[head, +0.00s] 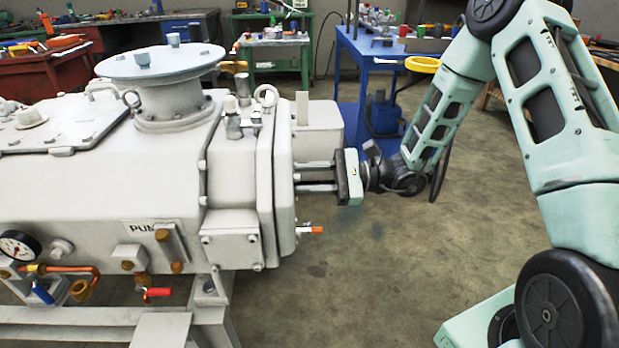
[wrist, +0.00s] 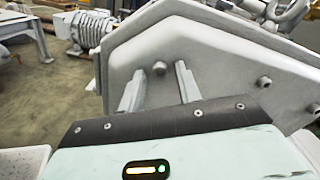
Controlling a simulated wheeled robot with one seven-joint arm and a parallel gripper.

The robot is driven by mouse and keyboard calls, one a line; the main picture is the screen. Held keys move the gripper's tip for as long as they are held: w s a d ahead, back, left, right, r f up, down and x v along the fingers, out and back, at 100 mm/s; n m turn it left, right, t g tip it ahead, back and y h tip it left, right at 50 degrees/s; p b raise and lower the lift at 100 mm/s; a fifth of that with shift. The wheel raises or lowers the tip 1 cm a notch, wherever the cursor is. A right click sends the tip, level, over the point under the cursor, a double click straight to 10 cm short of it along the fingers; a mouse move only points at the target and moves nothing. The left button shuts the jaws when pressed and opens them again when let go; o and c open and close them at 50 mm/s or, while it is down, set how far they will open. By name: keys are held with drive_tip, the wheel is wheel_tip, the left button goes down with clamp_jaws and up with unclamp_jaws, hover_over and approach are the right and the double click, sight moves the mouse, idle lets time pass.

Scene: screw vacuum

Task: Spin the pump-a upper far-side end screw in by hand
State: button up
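Pump A (head: 160,195) is a large light-grey machine on the left of the head view, with a flat end plate (wrist: 215,60) filling the upper wrist view. A grey screw head (wrist: 160,68) sits on that plate, between my two fingers in the wrist picture. Its thread is hidden, and I cannot tell how far it stands out. My gripper (head: 302,177) points left at the pump's end, its fingertips close to the plate. The fingers (wrist: 158,88) are apart, with a visible gap on each side of the screw head. In the head view the screw is hidden.
Other screws (wrist: 264,82) sit on the right of the end plate. An orange-tipped fitting (head: 314,230) sticks out below my gripper. A blue workbench (head: 385,48) stands behind. The floor (head: 350,290) right of the pump is clear.

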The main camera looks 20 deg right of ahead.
clamp_jaws()
drive_tip(key=shift+r+p, duration=0.1)
drive_tip(key=shift+p, duration=0.35)
drive_tip(key=shift+s+m+p, duration=0.1)
drive_tip(key=shift+m+p, duration=6.9)
drive_tip(key=shift+m, duration=0.2)
drive_tip(key=shift+f, duration=0.2)
drive_tip(key=shift+o, duration=1.3)
unclamp_jaws()
